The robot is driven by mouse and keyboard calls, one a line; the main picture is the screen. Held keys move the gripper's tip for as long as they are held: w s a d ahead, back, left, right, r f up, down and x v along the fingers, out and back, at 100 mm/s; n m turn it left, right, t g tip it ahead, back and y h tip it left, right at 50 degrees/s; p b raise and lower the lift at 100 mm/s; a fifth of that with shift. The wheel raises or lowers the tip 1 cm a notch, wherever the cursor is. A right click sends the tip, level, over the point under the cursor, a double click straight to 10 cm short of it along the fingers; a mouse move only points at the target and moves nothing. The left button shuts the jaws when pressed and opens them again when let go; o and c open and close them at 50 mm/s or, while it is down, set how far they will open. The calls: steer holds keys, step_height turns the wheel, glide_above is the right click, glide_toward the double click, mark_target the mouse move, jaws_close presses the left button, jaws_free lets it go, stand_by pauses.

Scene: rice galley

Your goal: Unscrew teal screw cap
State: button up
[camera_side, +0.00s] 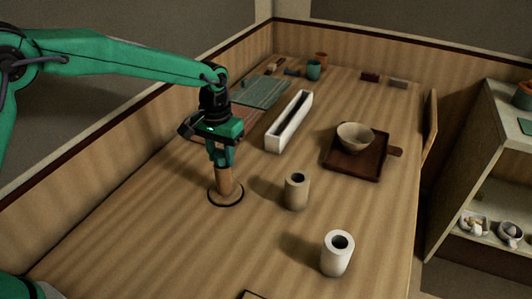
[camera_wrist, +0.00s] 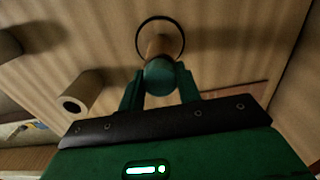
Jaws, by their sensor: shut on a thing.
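A tan wood-coloured bottle (camera_side: 226,184) stands upright inside a dark ring (camera_side: 240,200) on the table. The ring also shows in the wrist view (camera_wrist: 183,38), around the bottle (camera_wrist: 161,46). The teal screw cap (camera_wrist: 159,78) is at the bottle's top end, between my fingers. My gripper (camera_side: 222,162) points down over the bottle and is shut on the cap. In the side view my fingers mostly hide the cap. I cannot tell from these frames how far the cap is turned.
A tan hollow cylinder (camera_side: 297,191) and a white one (camera_side: 337,254) stand to the right. Behind are a long white trough (camera_side: 289,122), a bowl (camera_side: 356,136) on a brown tray (camera_side: 345,162), and a green mat (camera_side: 262,91). A wall edges the table at left.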

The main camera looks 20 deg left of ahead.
mark_target(220, 154)
steer(key=o, duration=1.3)
steer(key=shift+f, duration=0.15)
steer(key=shift+c, duration=0.2)
steer(key=shift+r, duration=3.95)
